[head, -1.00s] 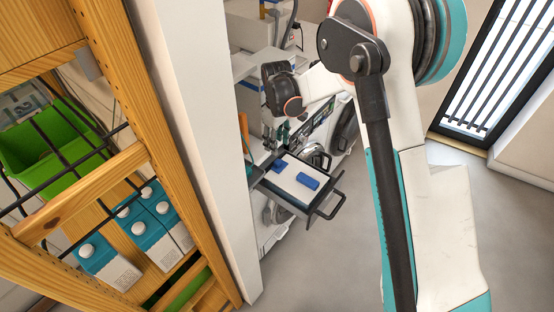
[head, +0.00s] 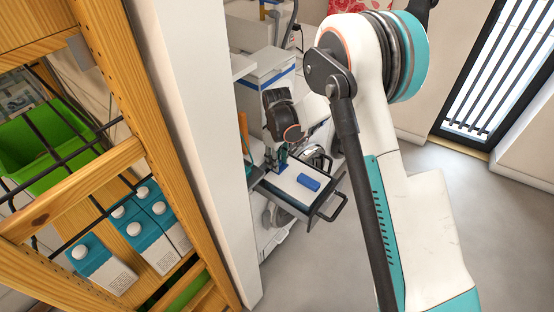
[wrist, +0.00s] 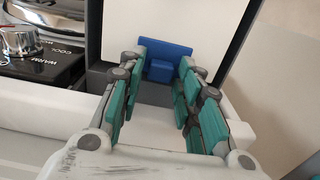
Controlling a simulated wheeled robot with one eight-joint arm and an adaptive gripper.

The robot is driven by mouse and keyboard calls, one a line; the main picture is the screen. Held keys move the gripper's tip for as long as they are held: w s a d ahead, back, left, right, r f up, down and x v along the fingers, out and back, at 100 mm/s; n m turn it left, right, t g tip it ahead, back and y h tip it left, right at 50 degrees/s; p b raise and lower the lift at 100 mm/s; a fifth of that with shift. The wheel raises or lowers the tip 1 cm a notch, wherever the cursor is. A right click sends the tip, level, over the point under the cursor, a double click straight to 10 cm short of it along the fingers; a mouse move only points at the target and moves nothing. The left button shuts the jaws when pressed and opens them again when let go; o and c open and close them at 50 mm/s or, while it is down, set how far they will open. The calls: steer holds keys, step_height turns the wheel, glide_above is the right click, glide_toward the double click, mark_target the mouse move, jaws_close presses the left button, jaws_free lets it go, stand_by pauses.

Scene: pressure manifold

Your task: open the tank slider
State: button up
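A white panel in a dark frame (head: 318,209) with a black handle juts out at the middle of the head view. Two blue pieces are on it. The right blue piece (head: 309,184) is clear of me. The left one is largely hidden by my gripper (head: 281,158). In the wrist view, a blue piece (wrist: 165,52) with a square raised block shows on the white panel (wrist: 180,20). My gripper (wrist: 164,62) is open, its teal fingers on either side of the raised block. I cannot tell whether they touch it. Which part is the tank slider is not marked.
A wooden shelf (head: 120,110) with a green bin (head: 45,140) and several cartons (head: 150,235) stands at the left, beside a white wall edge (head: 190,130). The floor (head: 325,265) is clear.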

mark_target(283, 169)
jaws_close()
steer(key=shift+s+d, duration=0.85)
steer(key=shift+d, duration=0.3)
steer(key=o, duration=0.5)
jaws_free()
steer(key=shift+o, duration=0.2)
step_height(283, 169, up, 12)
steer(key=shift+r, duration=0.15)
